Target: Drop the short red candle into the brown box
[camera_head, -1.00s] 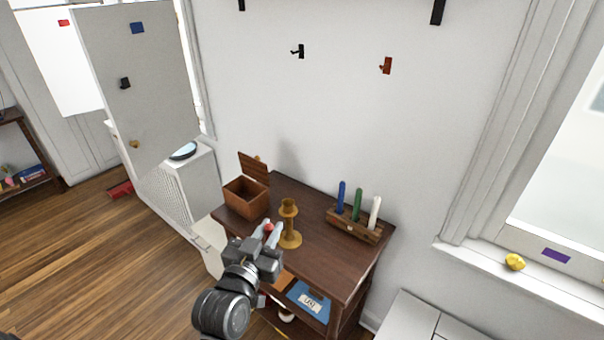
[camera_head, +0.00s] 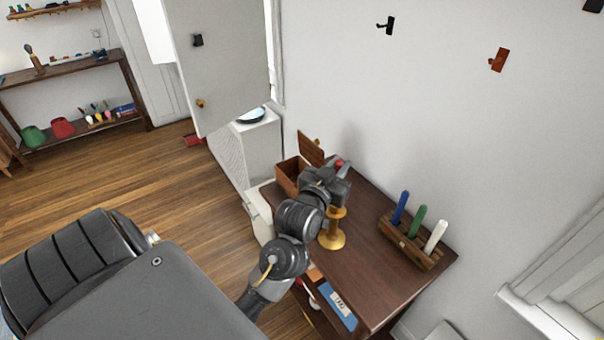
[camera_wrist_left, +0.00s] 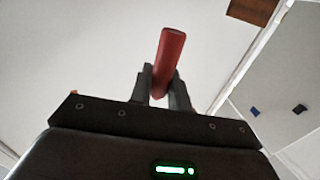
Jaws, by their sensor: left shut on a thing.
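The short red candle (camera_head: 339,164) is held between the fingers of my left gripper (camera_head: 341,170). In the left wrist view the candle (camera_wrist_left: 170,55) sticks out beyond the two dark fingers. The brown box (camera_head: 287,177) stands at the left back corner of the dark wooden table, with its lid (camera_head: 311,150) raised. My left gripper is just right of the box, and my wrist partly hides the box. I cannot tell the exact height of the candle above it. My right gripper is not in view.
A gold candlestick (camera_head: 332,238) stands on the table (camera_head: 362,262) close to my left arm. A wooden holder (camera_head: 411,245) with blue, green and white candles stands at the right. The table between them is clear. A white wall is behind.

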